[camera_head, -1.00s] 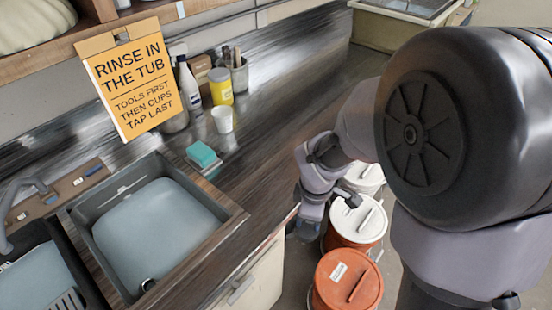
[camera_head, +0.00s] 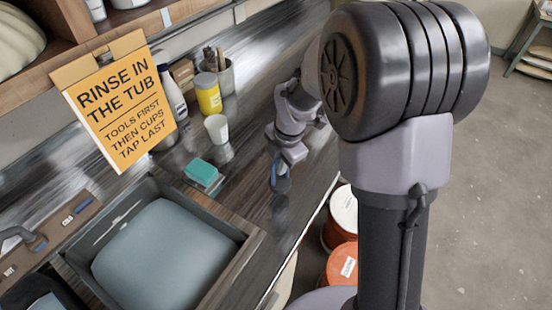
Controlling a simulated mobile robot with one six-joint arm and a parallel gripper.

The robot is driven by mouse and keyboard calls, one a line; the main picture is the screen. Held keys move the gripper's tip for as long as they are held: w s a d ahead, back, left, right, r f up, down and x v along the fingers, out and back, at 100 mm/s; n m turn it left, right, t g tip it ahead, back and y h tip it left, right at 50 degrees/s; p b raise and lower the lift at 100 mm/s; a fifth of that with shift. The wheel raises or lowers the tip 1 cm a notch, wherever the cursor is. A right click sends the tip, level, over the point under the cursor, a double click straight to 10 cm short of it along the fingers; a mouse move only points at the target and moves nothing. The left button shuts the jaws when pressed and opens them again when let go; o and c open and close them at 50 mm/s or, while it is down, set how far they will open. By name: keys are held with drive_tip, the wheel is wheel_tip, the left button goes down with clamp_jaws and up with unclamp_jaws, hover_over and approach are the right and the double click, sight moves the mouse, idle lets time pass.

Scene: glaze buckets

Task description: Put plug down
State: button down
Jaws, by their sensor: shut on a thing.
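My gripper (camera_head: 281,182) is over the wood counter (camera_head: 256,185), to the right of the teal sponge and left of the counter's front edge. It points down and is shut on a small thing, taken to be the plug. The plug is mostly hidden by the fingers and too small to make out. I cannot tell whether it touches the counter; a dark patch shows just under the fingertips.
A teal sponge (camera_head: 202,172) and a white cup (camera_head: 217,129) stand nearby. A yellow jar (camera_head: 208,97) is behind. The sink tub (camera_head: 165,255) lies lower left. Lidded buckets (camera_head: 343,208) stand below the counter's edge. Counter around the gripper is clear.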

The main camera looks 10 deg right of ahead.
drive_tip(key=w+f, duration=0.1)
drive_tip(key=w, duration=0.1)
drive_tip(key=w+f+b, duration=0.1)
drive_tip(key=w+f, duration=0.1)
drive_tip(key=w+d+f+b, duration=0.1)
drive_tip(key=w, duration=0.1)
drive_tip(key=shift+w+f, duration=0.2)
drive_tip(key=shift+w, duration=0.05)
drive_tip(key=shift+r, duration=0.15)
drive_tip(key=c, duration=1.9)
unclamp_jaws()
drive_tip(key=shift+f, duration=0.2)
drive_tip(key=o, duration=0.4)
